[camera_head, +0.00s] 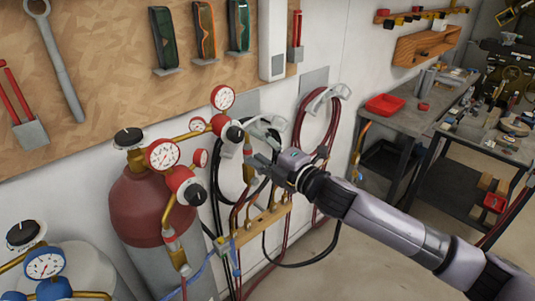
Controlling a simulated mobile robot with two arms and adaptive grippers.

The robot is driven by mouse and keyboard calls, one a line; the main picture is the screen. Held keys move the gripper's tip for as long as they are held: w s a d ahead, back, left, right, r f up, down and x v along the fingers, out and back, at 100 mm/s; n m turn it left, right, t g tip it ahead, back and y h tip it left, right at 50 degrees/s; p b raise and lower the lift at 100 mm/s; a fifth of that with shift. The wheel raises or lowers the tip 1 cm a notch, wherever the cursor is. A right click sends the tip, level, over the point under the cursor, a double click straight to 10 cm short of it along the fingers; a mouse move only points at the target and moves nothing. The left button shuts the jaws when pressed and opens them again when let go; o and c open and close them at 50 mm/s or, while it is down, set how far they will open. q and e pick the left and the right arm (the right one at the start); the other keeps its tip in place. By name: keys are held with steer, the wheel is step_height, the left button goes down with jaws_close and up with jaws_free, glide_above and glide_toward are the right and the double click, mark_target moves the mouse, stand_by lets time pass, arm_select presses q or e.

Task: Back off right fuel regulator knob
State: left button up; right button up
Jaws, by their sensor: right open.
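A red fuel cylinder (141,208) stands at the left with red-rimmed gauges and brass fittings on top. A right regulator on it has a red body with a black knob (235,134) facing right. A second regulator, lower and nearer, has another black knob (195,195). My right gripper (256,150) reaches in from the right, open, with its fingers just right of and slightly below the upper black knob. A small gap seems to show between them; whether they touch is hard to tell. My left gripper is not in view.
Red and black hoses hang on wall hooks (330,95) behind my gripper, above a brass manifold (262,222). A pale cylinder (78,262) with a blue gauge stands at lower left. Workbenches (408,118) stand at right. Tools hang on the wooden board (110,75).

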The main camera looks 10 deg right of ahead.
steer(key=shift+v, duration=1.7)
